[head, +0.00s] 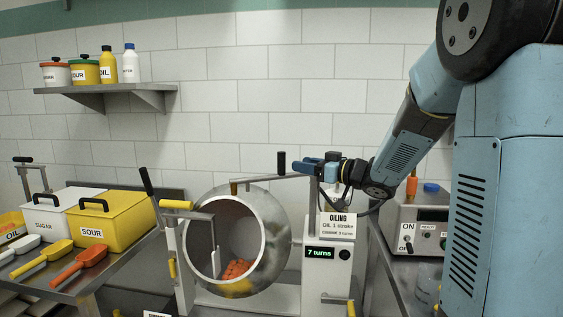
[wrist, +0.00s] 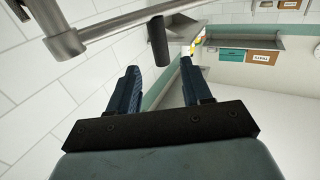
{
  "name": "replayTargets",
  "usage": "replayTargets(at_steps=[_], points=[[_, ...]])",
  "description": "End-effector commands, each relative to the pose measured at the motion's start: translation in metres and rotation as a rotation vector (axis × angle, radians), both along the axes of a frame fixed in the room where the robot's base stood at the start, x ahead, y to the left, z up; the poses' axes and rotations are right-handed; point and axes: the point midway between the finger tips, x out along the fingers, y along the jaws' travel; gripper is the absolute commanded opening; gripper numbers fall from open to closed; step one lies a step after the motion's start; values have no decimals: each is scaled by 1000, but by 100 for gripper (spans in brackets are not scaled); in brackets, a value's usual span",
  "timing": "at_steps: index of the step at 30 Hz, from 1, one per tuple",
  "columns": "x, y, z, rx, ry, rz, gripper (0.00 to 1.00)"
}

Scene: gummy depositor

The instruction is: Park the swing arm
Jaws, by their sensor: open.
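The swing arm (head: 258,179) is a thin metal bar reaching left from the post of the oiling station, over the top of the round drum (head: 262,228). A short tip hangs at its left end, by the drum's upper rim. A black upright handle (head: 281,162) stands on the bar; in the wrist view the handle (wrist: 158,42) lies just ahead of and between my fingertips. My gripper (head: 304,165) points left, to the right of the handle; its two blue fingers (wrist: 158,68) are spread and empty. The bar (wrist: 100,32) also crosses the wrist view's upper left.
Orange and yellow pieces (head: 237,270) lie in the drum. The station's display (head: 320,253) reads "7 turns". A yellow-gripped crank (head: 178,205) stands in front of the drum. A bench with SUGAR and SOUR bins (head: 113,222) is left; a control box (head: 418,225) is right.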

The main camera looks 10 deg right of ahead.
Motion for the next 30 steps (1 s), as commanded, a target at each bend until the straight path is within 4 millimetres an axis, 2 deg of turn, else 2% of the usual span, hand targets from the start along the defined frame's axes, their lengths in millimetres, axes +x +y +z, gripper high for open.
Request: replayTargets(at_steps=[9, 15, 29, 30], points=[[38, 41, 0, 1, 0, 2, 49], [54, 57, 0, 1, -1, 0, 49], [61, 64, 0, 1, -1, -2, 49], [61, 64, 0, 1, -1, -2, 45]])
